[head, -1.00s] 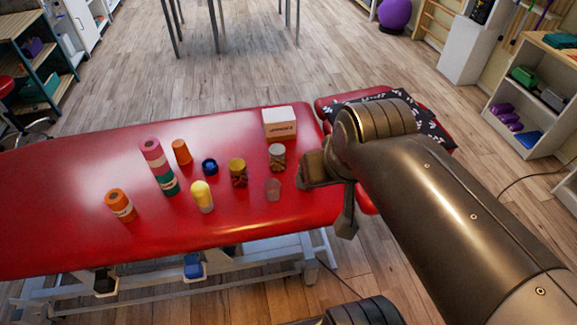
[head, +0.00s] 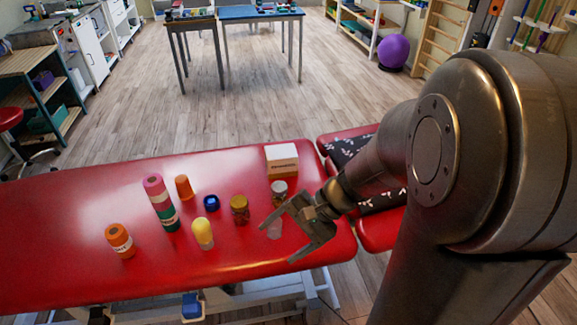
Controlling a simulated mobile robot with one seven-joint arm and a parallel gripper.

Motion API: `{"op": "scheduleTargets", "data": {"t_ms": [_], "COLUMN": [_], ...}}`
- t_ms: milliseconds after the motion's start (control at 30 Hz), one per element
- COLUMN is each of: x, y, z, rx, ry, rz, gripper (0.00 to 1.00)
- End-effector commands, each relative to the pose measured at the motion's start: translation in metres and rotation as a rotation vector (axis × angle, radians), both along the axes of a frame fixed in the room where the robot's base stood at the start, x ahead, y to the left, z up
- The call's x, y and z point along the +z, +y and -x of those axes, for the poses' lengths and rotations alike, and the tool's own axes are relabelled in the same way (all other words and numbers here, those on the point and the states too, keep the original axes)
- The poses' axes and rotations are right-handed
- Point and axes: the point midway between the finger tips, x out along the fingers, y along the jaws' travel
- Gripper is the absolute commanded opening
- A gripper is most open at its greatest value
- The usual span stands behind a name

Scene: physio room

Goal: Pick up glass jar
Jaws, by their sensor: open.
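Two see-through jars with brownish contents stand upright on the red treatment table (head: 80,240). I cannot tell which of these is meant by the glass jar. My gripper (head: 277,243) is open and empty, its fingers pointing left and down over the table's right part. Contact with the vessel cannot be told.
A white box (head: 282,160) stands behind the jars. A yellow bottle (head: 203,234), a blue round item (head: 211,203), an orange container (head: 184,187), stacked rolls (head: 160,203) and an orange roll (head: 120,240) stand left. A dark patterned cloth (head: 350,148) lies right. The table's far left is clear.

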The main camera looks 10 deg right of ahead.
Motion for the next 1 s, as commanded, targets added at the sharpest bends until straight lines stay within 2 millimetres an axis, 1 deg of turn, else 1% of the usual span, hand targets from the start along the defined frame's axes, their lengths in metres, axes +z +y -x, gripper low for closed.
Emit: {"op": "scheduleTargets", "data": {"t_ms": [33,167,267,467,667,800,1000], "x": [-0.007,-0.019,-0.029,-0.052,-0.083,-0.111,-0.154], "y": [0.000,-0.001,-0.005,-0.023,-0.056,-0.085,-0.127], "z": [-0.007,-0.026,-0.043,-0.078,-0.109,-0.125,-0.136], "rx": [-0.046,-0.172,-0.276,-0.508,-0.765,-0.960,-1.227], "ry": [0.038,0.113,0.163,0.242,0.296,0.322,0.338], "rz": [-0.058,-0.215,-0.332,-0.560,-0.772,-0.906,-1.055], "gripper": [0.77,0.77,0.77,0.77,0.77,0.77,0.77]}}
